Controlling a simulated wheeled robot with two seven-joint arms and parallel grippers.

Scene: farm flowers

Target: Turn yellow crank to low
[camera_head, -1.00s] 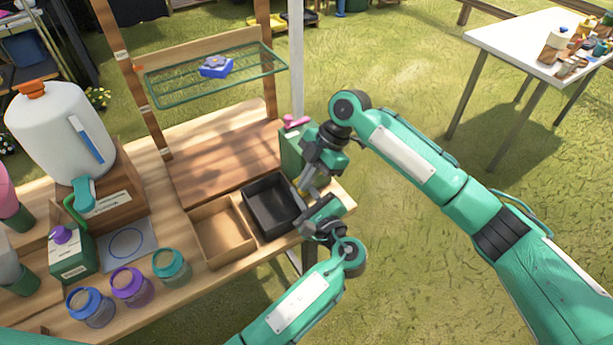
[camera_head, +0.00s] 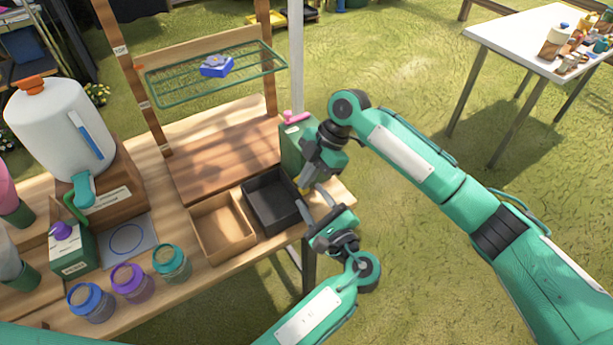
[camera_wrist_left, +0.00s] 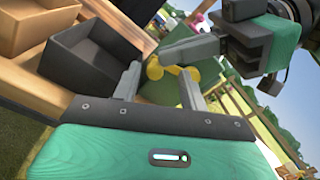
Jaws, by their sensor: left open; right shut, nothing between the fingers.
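The yellow crank (camera_wrist_left: 170,72) is on the green box (camera_head: 293,142) at the table's right end, and its knobs show in the left wrist view. Only a small yellow part (camera_head: 303,188) shows in the head view, beside my right gripper's tips. My left gripper (camera_head: 320,196) is open, its fingers pointing at the crank. In the left wrist view the crank appears between and beyond the left fingers (camera_wrist_left: 160,84). My right gripper (camera_head: 305,184) is shut with nothing held, its tips close to the crank. I cannot tell whether either gripper touches it.
A black bin (camera_head: 270,202) and a brown bin (camera_head: 222,229) stand left of the crank. Several jars (camera_head: 131,282), a white jug (camera_head: 61,127) and a wire shelf (camera_head: 215,75) are farther left. Open grass lies right of the table.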

